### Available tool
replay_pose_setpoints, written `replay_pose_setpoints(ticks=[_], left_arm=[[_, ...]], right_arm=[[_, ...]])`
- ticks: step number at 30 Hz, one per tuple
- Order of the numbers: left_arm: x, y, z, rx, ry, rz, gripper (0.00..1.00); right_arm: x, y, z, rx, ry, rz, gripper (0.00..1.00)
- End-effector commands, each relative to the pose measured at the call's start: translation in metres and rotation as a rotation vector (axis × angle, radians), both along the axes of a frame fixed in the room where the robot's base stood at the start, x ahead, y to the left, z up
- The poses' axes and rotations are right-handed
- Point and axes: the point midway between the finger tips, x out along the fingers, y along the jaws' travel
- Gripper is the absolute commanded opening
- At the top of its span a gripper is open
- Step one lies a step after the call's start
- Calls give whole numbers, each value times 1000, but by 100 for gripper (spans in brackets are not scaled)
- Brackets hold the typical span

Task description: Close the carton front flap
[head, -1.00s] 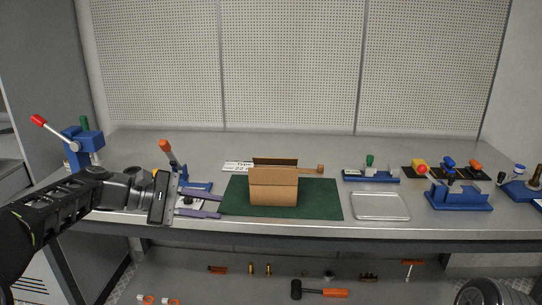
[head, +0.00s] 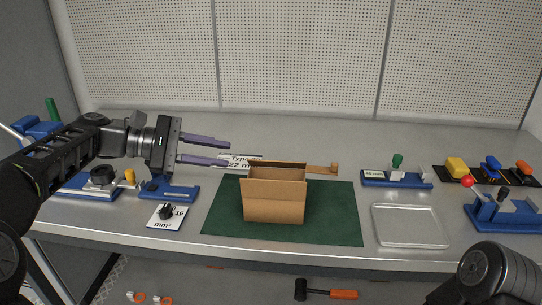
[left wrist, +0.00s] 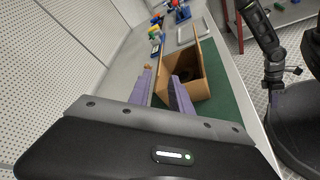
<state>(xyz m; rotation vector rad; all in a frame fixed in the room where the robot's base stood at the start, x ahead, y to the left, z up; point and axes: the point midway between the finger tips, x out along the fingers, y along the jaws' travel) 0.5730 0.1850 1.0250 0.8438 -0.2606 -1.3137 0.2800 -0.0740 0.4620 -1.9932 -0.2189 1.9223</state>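A brown cardboard carton (head: 274,204) stands on a green mat (head: 338,212) on the bench. Its front flap (head: 276,174) stands raised at the front edge and the back flap (head: 278,163) rises behind it. The top looks open in the left wrist view, where the carton (left wrist: 196,88) is beyond the fingers. My left gripper (head: 231,154) is open and empty, its purple fingers apart, to the left of the carton and above the bench. The left gripper (left wrist: 163,88) also shows in the left wrist view.
A clear tray (head: 409,226) lies right of the mat. Blue fixtures (head: 397,178) and tools stand farther right, with other fixtures (head: 168,189) at the left. A perforated panel (head: 300,50) closes the back.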

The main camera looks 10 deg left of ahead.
Motion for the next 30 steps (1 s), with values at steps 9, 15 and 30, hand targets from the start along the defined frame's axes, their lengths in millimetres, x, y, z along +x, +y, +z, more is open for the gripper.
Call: replay_pose_setpoints(ticks=[9,15,30], left_arm=[[2,-8,-3,0,0,-3,25],[9,-33,-12,0,1,-4,25],[32,-107,-34,0,1,-2,25]], right_arm=[[0,0,-2,0,0,0,25],[0,0,-8,0,0,0,25],[0,0,-11,0,0,0,25]])
